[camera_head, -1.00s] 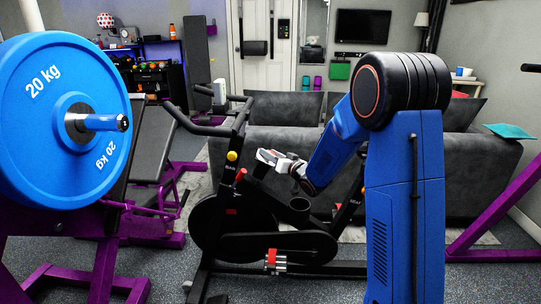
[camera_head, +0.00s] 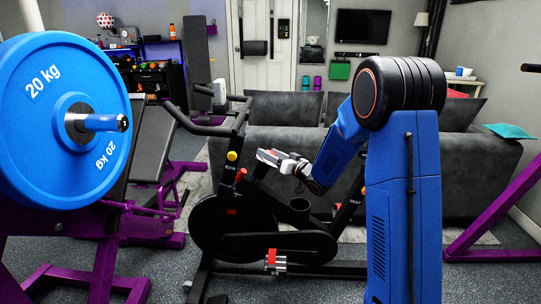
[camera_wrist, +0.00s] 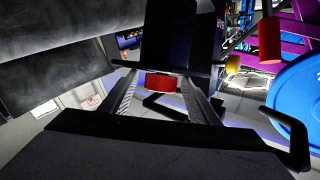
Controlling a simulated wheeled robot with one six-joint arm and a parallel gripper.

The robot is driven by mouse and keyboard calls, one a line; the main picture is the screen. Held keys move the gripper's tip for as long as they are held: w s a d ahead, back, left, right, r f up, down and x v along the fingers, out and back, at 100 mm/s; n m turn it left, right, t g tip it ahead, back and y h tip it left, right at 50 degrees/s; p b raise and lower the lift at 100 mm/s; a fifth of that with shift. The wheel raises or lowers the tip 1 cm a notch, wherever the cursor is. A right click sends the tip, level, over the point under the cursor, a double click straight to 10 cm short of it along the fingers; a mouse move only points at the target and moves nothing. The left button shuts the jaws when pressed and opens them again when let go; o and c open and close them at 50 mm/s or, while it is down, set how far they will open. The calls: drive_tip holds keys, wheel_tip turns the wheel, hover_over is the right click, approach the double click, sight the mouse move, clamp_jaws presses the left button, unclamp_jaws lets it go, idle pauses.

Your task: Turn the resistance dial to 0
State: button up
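The exercise bike (camera_head: 262,243) stands in the middle of the head view. A red knob (camera_head: 241,174) and a yellow knob (camera_head: 232,155) sit on its front frame. My gripper (camera_head: 264,156) is just right of these knobs, below the handlebar. In the wrist view, my gripper (camera_wrist: 160,78) is open, its two ridged fingers apart. A short red part (camera_wrist: 161,83) shows between the fingertips against a dark upright panel; whether they touch it is unclear. A red cylinder (camera_wrist: 269,40) and a yellow knob (camera_wrist: 232,65) are to the right. No dial numbers are readable.
A blue 20 kg plate (camera_head: 50,165) on a purple rack is close at the left. A grey sofa (camera_head: 470,160) stands behind the bike, and a purple frame (camera_head: 495,220) is at the right. Grey floor is open in front of the bike.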

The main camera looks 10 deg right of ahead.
drive_tip(key=v, duration=1.7)
drive_tip(key=shift+s+d, duration=0.15)
drive_tip(key=shift+s, duration=0.05)
